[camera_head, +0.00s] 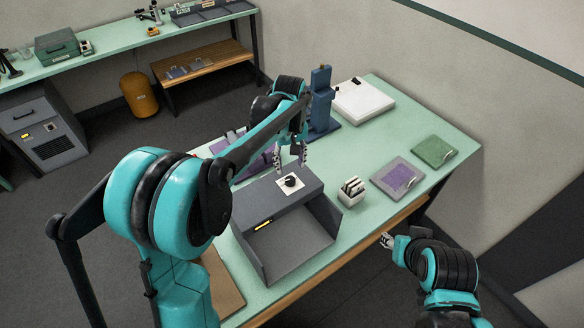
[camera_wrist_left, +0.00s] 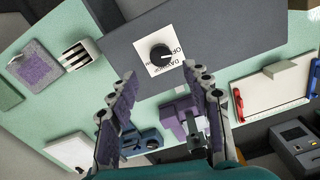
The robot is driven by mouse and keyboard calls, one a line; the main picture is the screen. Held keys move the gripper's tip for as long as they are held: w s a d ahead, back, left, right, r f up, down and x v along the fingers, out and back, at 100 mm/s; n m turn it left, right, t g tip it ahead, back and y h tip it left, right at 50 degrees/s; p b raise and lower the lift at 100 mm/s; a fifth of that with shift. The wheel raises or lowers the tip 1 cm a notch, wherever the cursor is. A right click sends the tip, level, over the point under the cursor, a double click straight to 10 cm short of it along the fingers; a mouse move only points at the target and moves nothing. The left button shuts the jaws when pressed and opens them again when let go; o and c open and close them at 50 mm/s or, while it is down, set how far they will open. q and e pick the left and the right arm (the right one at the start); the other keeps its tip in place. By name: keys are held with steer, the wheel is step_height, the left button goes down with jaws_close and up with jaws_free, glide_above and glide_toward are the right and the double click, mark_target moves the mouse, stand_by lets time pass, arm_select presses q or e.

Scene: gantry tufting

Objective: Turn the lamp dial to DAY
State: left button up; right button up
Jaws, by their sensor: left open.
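The lamp dial is a black round knob (camera_head: 290,181) on a white label plate, set on top of a dark grey box (camera_head: 262,197). In the left wrist view the knob (camera_wrist_left: 160,53) shows a white pointer line aimed to the right. The plate's lettering (camera_wrist_left: 165,68) is upside down there and partly legible, with "DAY" and "OFF" among the words. My left gripper (camera_head: 290,158) is open just above and behind the dial. In the wrist view its fingers (camera_wrist_left: 163,90) stand apart, with the knob beyond their tips and nothing between them. My right gripper (camera_head: 388,241) is low beside the table's front edge; its jaw state is unclear.
On the green table (camera_head: 330,262) stand a white slotted block (camera_head: 352,191), a purple pad (camera_head: 397,178), a green pad (camera_head: 434,151) and a white case (camera_head: 362,101). A blue upright device (camera_head: 320,100) stands behind the dial. Purple parts (camera_head: 256,160) lie left of my gripper.

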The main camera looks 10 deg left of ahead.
mark_target(290, 179)
arm_select(q)
step_height(290, 179, down, 6)
steer(key=shift+f, duration=0.2)
steer(key=shift+s, duration=0.25)
steer(key=shift+w, duration=0.1)
jaws_close()
